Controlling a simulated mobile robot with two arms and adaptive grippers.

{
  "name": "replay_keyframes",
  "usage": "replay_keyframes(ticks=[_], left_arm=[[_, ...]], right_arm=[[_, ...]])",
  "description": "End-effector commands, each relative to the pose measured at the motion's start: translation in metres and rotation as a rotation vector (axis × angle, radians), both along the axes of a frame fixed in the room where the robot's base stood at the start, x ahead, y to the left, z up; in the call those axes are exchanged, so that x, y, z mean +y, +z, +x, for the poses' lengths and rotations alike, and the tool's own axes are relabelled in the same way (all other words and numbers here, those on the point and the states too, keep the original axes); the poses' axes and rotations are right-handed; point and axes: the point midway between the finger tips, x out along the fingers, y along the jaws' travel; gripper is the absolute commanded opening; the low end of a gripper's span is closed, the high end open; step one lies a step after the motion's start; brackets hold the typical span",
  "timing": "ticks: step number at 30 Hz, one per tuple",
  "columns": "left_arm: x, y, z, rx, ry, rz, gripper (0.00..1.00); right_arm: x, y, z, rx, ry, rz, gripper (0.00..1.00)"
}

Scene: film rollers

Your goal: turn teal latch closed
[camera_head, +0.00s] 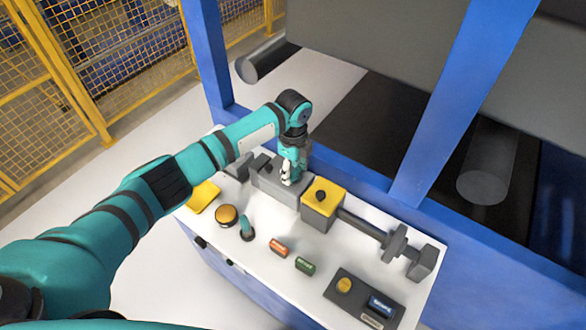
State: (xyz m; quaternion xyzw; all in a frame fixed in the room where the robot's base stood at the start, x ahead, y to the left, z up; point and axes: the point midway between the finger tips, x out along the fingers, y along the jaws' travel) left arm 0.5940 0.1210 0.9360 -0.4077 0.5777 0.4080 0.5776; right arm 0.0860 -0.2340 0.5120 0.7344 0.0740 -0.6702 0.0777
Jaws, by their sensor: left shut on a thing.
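A small teal upright piece with a dark base (247,228), which looks like the teal latch, stands on the white bench top beside an orange round button. My left gripper (288,177) points down at the grey block (267,180) at the back of the bench, behind and to the right of the teal piece and apart from it. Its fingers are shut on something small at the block. The fingers and wrist hide what is held, so I cannot tell exactly what it is. My right gripper is not in view.
On the white bench top (300,290) are the orange button (226,215), a yellow block (203,195), a yellow-topped box (322,203) with a grey shaft (362,222), red (278,248) and green (305,265) pieces, and a dark panel (350,305). A blue frame post (440,120) rises behind.

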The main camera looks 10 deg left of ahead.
Motion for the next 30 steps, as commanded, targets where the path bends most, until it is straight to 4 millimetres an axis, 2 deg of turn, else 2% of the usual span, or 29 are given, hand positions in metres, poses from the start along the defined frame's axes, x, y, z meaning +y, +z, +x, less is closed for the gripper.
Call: replay_keyframes(ticks=[10, 11, 16, 25, 30], left_arm=[[-0.001, 0.001, 0.001, -0.003, -0.002, -0.002, 0.18], [-0.001, 0.001, 0.001, -0.003, -0.002, -0.002, 0.53], [-0.001, 0.001, 0.001, -0.003, -0.001, -0.001, 0.75], [0.000, 0.002, 0.000, -0.002, -0.001, -0.001, 0.75], [-0.001, 0.023, 0.001, -0.005, -0.002, -0.002, 0.75]], right_arm=[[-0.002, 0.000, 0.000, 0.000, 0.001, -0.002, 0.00], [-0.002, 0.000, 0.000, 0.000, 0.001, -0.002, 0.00], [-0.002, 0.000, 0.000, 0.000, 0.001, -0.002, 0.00], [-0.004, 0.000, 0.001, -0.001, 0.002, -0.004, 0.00], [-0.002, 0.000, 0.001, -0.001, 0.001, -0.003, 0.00]])
